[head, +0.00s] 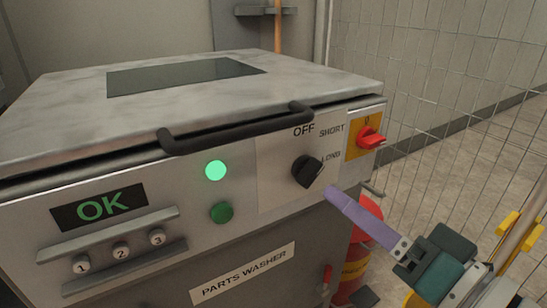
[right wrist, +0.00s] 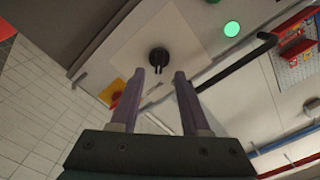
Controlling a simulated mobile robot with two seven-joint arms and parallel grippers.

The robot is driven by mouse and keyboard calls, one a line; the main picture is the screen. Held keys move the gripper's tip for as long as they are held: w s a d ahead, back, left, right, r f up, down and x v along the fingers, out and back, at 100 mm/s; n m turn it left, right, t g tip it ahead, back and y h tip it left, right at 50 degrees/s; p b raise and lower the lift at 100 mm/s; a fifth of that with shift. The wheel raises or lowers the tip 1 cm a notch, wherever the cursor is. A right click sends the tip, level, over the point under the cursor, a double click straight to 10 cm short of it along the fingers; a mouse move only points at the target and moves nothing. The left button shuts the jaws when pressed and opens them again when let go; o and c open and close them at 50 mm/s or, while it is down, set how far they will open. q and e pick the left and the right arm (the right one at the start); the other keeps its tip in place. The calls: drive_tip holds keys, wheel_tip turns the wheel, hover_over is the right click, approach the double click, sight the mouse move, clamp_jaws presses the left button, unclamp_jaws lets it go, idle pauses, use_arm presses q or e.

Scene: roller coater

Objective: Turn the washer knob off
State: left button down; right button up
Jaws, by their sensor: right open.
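The washer knob (head: 307,171) is a black rotary knob on a pale plate of the parts washer's front panel (head: 140,192). OFF, SHORT and LONG are printed above and to its right. I cannot tell for sure which label it points at. My right gripper (head: 334,194) is to the lower right of the knob, its purple fingers toward the panel. In the right wrist view the gripper (right wrist: 159,76) is open and empty, and the knob (right wrist: 158,58) shows between and beyond the fingertips, apparently not touched. My left gripper is not in view.
A red switch (head: 370,138) on a yellow plate is right of the knob. A black lid handle (head: 235,130) juts out above it. A lit green lamp (head: 215,170) and a green button (head: 222,212) are to the left. A red extinguisher (head: 358,256) stands beside the washer.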

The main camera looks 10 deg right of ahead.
sight(314, 177)
drive_tip(key=b+x, duration=0.1)
drive_tip(key=x, duration=0.5)
drive_tip(key=shift+w, duration=0.35)
drive_tip(key=shift+c, duration=0.3)
clamp_jaws()
